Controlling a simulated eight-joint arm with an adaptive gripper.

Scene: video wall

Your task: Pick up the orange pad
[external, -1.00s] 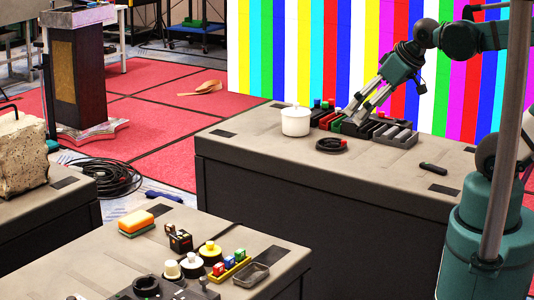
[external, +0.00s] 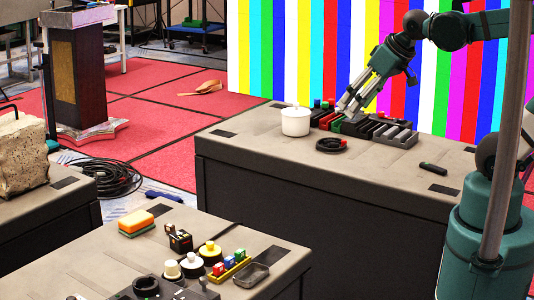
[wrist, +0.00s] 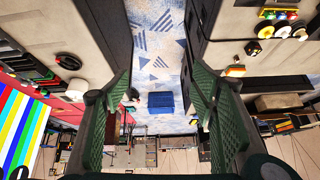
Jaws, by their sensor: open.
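My gripper (external: 347,107) is over the far table, above the dark racks, well apart from the pad. In the wrist view its two green fingers (wrist: 160,95) are spread wide with nothing between them.
A white pot (external: 296,120), a black coil (external: 331,145) and dark racks (external: 395,136) stand on the far table below my gripper. On the near table, a small black-and-orange item (external: 179,238), round knobs (external: 210,251) and coloured blocks (external: 229,264) sit right of the pad.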

